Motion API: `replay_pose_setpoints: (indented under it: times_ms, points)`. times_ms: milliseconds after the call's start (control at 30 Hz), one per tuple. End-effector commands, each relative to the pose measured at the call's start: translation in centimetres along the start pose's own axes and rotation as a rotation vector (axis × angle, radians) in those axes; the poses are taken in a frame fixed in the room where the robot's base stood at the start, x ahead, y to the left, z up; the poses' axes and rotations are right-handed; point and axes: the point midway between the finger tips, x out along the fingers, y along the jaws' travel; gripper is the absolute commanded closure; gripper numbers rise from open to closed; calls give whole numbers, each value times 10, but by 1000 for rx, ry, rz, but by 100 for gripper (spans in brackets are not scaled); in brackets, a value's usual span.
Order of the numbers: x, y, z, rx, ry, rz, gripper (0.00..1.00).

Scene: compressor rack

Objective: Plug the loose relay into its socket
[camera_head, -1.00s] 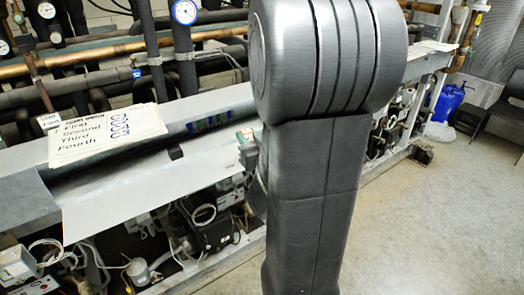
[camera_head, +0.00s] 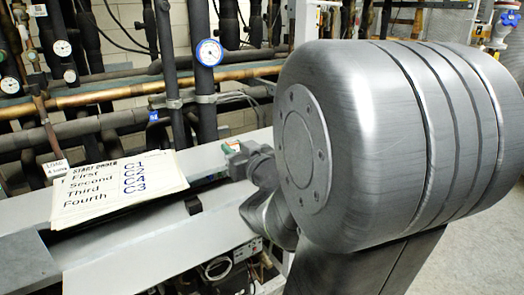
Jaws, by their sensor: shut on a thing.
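My gripper (camera_head: 238,156) is over the grey ledge of the rack, left of my large grey arm joint. No socket shows clearly; the ledge behind the gripper and arm is hidden. I cannot tell whether the relay touches anything.
A paper sheet headed START ORDER (camera_head: 120,187) lies on the ledge at left. A small black block (camera_head: 193,204) sits right of it. Dark pipes and a blue-rimmed gauge (camera_head: 209,52) stand behind. My arm blocks the right side.

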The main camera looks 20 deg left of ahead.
Motion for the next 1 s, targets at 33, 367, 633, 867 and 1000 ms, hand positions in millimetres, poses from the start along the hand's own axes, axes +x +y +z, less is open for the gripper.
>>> replay_pose_setpoints:
  times_ms: [33, 367, 633, 867, 1000]
  points:
    - [8, 0, 2, 1, 0, -2, 100]
    - [54, 0, 4, 1, 0, -1, 100]
    - [91, 0, 7, 1, -2, 0, 100]
    - [91, 0, 31, 0, 0, 1, 100]
    - [91, 0, 34, 0, 0, 1, 100]
